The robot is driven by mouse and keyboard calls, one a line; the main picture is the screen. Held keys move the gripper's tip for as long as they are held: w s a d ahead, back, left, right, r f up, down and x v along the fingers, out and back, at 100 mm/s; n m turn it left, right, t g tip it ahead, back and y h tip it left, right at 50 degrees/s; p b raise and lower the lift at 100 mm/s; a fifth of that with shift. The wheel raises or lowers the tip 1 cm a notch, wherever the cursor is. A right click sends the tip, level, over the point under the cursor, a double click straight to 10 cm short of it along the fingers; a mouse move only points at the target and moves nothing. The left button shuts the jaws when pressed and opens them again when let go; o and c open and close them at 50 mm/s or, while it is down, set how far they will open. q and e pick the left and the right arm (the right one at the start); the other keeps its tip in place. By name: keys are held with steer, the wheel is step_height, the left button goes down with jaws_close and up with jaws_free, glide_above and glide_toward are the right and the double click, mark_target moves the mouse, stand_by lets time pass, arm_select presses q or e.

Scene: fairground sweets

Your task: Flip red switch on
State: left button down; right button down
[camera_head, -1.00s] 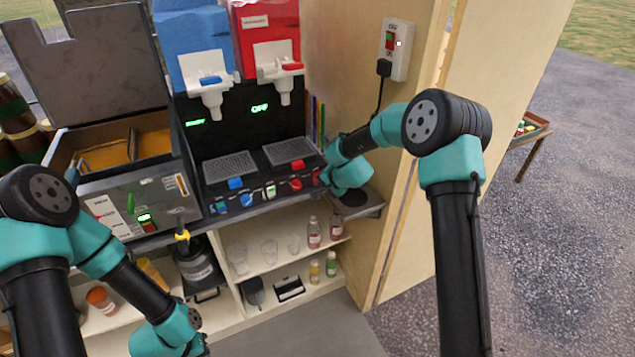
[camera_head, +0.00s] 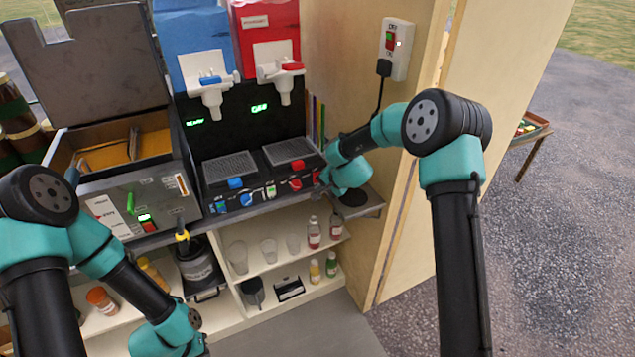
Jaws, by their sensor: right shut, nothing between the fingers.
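The slush machine has a blue tank (camera_head: 190,30) on the left and a red tank (camera_head: 265,32) on the right. Its front panel carries red controls (camera_head: 295,184) below the right drip tray (camera_head: 290,151), and blue ones on the left. A small pale switch (camera_head: 270,191) sits between them. Which control is the red switch, and its position, is too small to tell. My right gripper (camera_head: 319,177) is shut and empty at the panel's right end, close beside the red controls; contact cannot be told. My left arm hangs at lower left; its fingertips are out of view.
A wall socket (camera_head: 396,50) with a plug and black cord is on the wooden side wall (camera_head: 345,70). An open metal machine (camera_head: 130,195) stands left. Shelves below hold cups, bottles (camera_head: 314,232) and a grey pot (camera_head: 195,260). Floor at lower middle is clear.

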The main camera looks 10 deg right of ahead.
steer(key=shift+w, duration=0.15)
stand_by(0.7)
steer(key=shift+w+a, duration=0.1)
steer(key=shift+w, duration=0.15)
steer(key=shift+w, duration=0.3)
stand_by(0.7)
steer(key=shift+s, duration=0.1)
steer(key=shift+s, duration=0.65)
steer(key=s, duration=0.3)
steer(key=s+d, duration=0.1)
steer(key=shift+s+d+r, duration=0.1)
steer(key=shift+s+r, duration=0.2)
steer(key=shift+s, duration=0.1)
stand_by(0.3)
